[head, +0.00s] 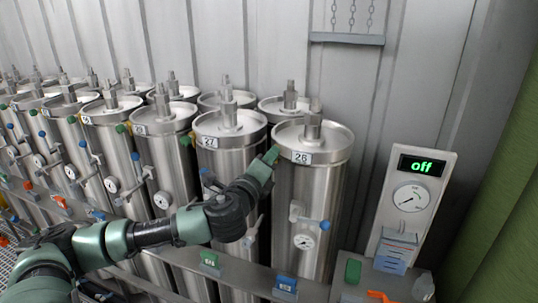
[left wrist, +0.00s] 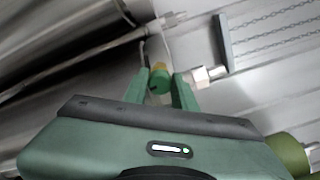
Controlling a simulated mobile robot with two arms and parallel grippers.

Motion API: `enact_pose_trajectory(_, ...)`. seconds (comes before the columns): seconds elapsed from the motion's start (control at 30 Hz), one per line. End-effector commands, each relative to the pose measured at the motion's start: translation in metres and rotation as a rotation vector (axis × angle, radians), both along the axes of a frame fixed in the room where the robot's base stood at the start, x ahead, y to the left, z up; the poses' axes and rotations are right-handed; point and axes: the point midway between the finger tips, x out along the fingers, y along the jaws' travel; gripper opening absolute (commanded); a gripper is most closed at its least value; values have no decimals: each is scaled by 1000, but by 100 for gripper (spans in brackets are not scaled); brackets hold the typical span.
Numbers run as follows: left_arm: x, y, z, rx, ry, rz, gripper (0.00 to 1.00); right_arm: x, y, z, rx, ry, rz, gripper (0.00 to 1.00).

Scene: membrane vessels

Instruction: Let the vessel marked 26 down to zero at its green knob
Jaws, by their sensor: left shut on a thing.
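The vessel marked 26 (head: 304,195) is an upright steel cylinder at the right end of the front row. Its number label (head: 303,158) faces me below the lid. A round gauge (head: 303,241) and a blue knob (head: 325,225) sit low on its front; I cannot read the gauge. My left gripper (head: 270,157) is at the upper left side of this vessel, beside the label. In the left wrist view my left gripper (left wrist: 161,88) is shut on the green knob (left wrist: 160,77), which shows between its fingers. In the head view the knob is hidden by the gripper.
Vessel 27 (head: 230,150) stands close on the left, with more vessels beyond. A panel (head: 412,190) at right has a display reading "off" and a gauge. A rail (head: 240,272) with small coloured blocks runs in front. A shelf (head: 346,39) hangs on chains behind.

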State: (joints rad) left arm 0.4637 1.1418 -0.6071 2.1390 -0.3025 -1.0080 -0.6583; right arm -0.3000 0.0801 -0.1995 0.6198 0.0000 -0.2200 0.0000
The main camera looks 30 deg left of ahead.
Motion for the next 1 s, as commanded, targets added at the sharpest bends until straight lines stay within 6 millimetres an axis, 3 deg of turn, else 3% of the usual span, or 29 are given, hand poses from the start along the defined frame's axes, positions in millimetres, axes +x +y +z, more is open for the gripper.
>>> enact_pose_trajectory(0.73,0,-1,-2,85,25,-1,0,0,0,6,0,0,0,0)
enact_pose_trajectory(0.77,0,-1,-2,84,25,-2,32,0,0,6,0,0,0,0)
enact_pose_trajectory(0.8,0,-1,-2,84,24,-1,43,0,0,6,0,0,0,0)
enact_pose_trajectory(0.83,0,-1,-2,84,23,-2,49,0,0,6,1,0,0,0)
enact_pose_trajectory(1.0,0,0,-1,83,22,-1,49,0,1,6,1,0,0,0)
